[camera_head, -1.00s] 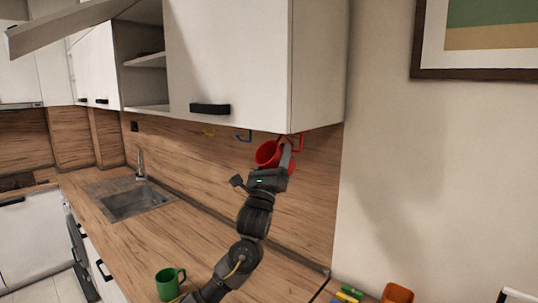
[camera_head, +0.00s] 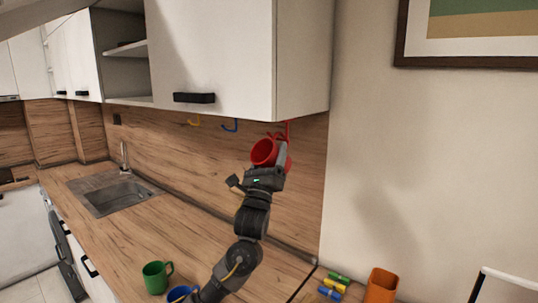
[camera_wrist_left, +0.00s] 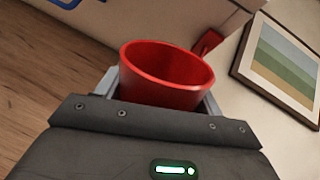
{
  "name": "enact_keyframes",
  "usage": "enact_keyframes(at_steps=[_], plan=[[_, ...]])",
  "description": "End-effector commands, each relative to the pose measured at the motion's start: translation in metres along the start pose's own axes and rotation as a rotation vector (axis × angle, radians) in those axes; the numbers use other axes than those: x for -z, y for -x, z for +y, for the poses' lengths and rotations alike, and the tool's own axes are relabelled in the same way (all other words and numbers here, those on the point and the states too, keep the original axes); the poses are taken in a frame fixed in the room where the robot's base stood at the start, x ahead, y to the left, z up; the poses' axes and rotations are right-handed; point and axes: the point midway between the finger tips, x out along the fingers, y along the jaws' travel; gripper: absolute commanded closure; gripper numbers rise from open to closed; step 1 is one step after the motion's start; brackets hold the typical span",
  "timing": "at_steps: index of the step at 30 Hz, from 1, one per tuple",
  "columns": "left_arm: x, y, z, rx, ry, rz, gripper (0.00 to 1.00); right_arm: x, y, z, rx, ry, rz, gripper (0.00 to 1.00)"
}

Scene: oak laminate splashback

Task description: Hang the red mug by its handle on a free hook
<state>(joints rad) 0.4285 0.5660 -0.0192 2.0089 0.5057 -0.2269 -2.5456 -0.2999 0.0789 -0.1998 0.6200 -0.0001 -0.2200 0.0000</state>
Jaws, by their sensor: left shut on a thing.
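The red mug (camera_head: 263,152) is held up below the underside of the wall cabinet, tilted, with its opening facing up and left. It also shows in the wrist view (camera_wrist_left: 165,80), between the two fingers. My left gripper (camera_head: 270,162) is shut on it. A red hook (camera_head: 287,127) hangs under the cabinet just above and right of the mug; I cannot tell whether they touch. A blue hook (camera_head: 230,126) and a yellow hook (camera_head: 194,123) hang empty further left. The mug's handle is not clear in the head view. My right gripper is not in view.
A green mug (camera_head: 156,278) and a partly hidden blue mug (camera_head: 180,293) stand on the wooden counter (camera_head: 130,235). An orange cup (camera_head: 381,285) and small coloured blocks (camera_head: 333,286) are at lower right. The cabinet (camera_head: 225,50) overhangs; a sink (camera_head: 115,193) is at left.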

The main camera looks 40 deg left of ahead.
Motion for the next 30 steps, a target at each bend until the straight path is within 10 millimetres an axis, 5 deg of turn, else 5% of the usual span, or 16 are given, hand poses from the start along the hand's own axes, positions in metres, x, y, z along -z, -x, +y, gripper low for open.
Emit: enact_keyframes(at_steps=[14, 15, 19, 30], plan=[[-0.0009, -0.0005, -0.0001, 0.0, 0.001, -0.002, 0.64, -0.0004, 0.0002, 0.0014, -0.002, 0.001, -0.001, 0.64], [-0.0009, -0.0004, -0.0001, 0.0, 0.001, -0.002, 0.28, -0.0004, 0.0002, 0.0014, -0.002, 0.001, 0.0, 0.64], [-0.0008, -0.0004, 0.0, 0.0, 0.001, -0.002, 0.1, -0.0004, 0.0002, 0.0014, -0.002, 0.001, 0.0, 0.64], [0.0017, 0.0059, 0.0007, 0.0, 0.0, 0.001, 0.07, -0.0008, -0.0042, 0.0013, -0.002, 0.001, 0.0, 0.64]])
